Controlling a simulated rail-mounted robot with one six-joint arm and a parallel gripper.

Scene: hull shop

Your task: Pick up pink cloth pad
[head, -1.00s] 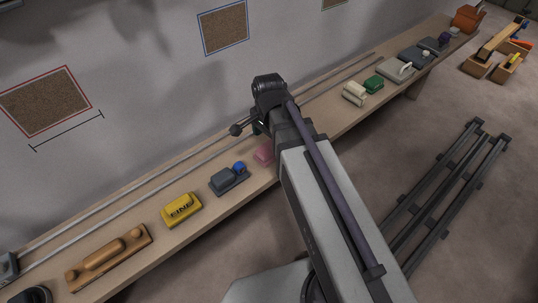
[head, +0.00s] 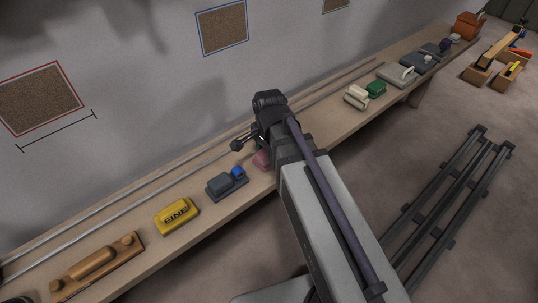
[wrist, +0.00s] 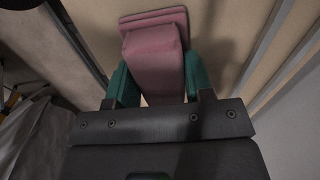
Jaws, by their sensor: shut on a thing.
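The pink cloth pad (wrist: 153,62) is in the wrist view, between the two green fingers of my gripper (wrist: 154,85). My gripper is shut on the pad's raised block, and the pad's wider flat part shows just beyond it. In the head view the pad (head: 262,160) is mostly hidden behind my arm, with a pink edge showing at the bench. I cannot tell whether the pad touches the bench top.
The long wooden bench (head: 215,212) runs along the wall with two rails at its back. A grey block with a blue knob (head: 227,184) and a yellow block (head: 177,216) stand left of the pad. Cream rolls (head: 356,97) and a green block (head: 376,90) stand to the right.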

